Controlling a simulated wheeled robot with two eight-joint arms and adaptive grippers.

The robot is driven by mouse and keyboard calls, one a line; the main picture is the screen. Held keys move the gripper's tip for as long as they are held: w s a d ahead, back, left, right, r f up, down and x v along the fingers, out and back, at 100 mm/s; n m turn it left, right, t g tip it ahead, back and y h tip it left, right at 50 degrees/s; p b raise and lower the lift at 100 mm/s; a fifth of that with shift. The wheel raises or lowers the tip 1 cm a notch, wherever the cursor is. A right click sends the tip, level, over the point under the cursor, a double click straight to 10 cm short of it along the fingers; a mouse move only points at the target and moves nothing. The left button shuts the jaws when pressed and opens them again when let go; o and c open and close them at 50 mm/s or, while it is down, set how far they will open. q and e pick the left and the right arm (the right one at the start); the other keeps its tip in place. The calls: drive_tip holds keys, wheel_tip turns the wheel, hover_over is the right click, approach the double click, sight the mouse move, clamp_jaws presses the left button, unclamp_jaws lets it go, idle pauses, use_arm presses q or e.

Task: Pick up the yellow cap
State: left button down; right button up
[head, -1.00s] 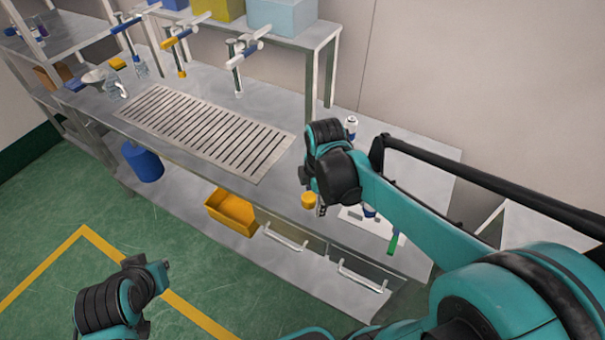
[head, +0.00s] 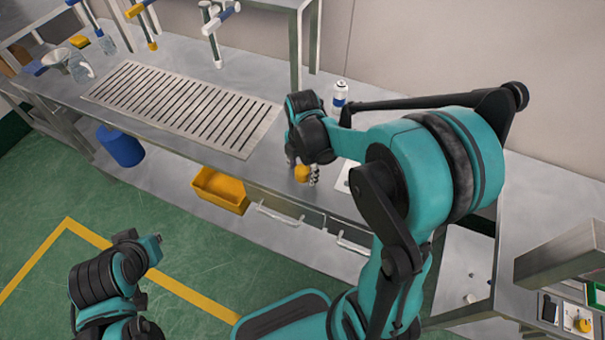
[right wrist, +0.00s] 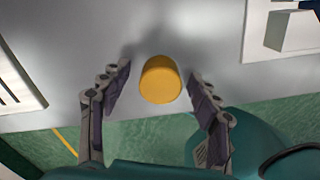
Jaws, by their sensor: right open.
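The yellow cap (head: 301,173) sits on the steel bench near its front edge, partly hidden behind my right wrist in the head view. In the right wrist view the yellow cap (right wrist: 161,79) shows whole, round-topped, between and slightly beyond the two fingertips. My right gripper (right wrist: 159,88) is open, with a finger on each side of the cap and a gap to both. In the head view my right gripper (head: 306,178) is mostly hidden by its own wrist, with one finger showing beside the cap. My left arm is at the lower left, its fingers not showing.
A slotted drain panel (head: 185,111) is set in the bench to the left. A white and blue can (head: 340,95) stands behind my right wrist. A yellow bin (head: 219,190) and a blue container (head: 121,146) are below the bench top. A white scale-like block (right wrist: 292,30) lies right of the cap.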

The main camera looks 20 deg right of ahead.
drive_tip(key=c, duration=0.8)
drive_tip(key=shift+r, duration=0.2)
